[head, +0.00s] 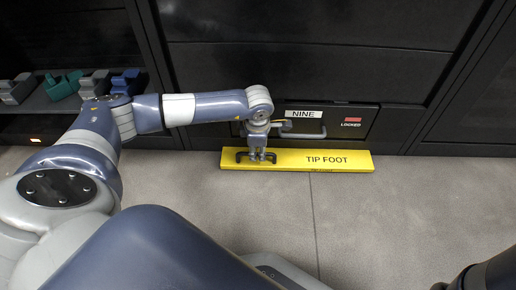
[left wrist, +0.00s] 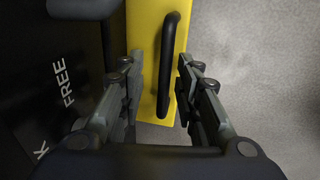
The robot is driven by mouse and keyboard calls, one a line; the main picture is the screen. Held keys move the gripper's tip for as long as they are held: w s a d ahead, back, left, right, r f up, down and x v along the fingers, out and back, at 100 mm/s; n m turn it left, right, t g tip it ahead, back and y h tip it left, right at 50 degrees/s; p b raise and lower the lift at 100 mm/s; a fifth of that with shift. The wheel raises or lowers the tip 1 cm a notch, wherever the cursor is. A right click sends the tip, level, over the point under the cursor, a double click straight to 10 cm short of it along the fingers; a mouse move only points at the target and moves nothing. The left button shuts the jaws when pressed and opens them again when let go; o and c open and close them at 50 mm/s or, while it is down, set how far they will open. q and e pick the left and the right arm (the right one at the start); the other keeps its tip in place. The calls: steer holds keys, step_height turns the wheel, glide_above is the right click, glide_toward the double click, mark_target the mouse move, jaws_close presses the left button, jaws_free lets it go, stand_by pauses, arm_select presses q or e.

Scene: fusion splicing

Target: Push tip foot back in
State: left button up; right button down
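The yellow tip foot (head: 340,161), lettered TIP FOOT, sticks out low in front of the dark cabinet, just above the floor. It has a black bar handle (left wrist: 168,65) near its left end. My left gripper (head: 261,158) is at this handle. In the left wrist view my left gripper (left wrist: 161,75) has its two fingers apart, one on each side of the handle, with gaps visible. The fingers cover part of the yellow top. My right gripper does not show.
Above the tip foot is a panel labelled NINE (head: 303,114) with a handle and a red LOCKED marker (head: 352,120). The lettering FREE (left wrist: 72,84) shows in the left wrist view. A shelf with grey, green and blue items (head: 62,86) is at the left. The tiled floor (head: 410,210) is clear.

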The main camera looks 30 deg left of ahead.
arm_select(q)
step_height(320, 180, up, 12)
steer(key=s+d, duration=0.1)
steer(key=s, duration=0.1)
steer(key=shift+d+f, duration=0.15)
stand_by(0.5)
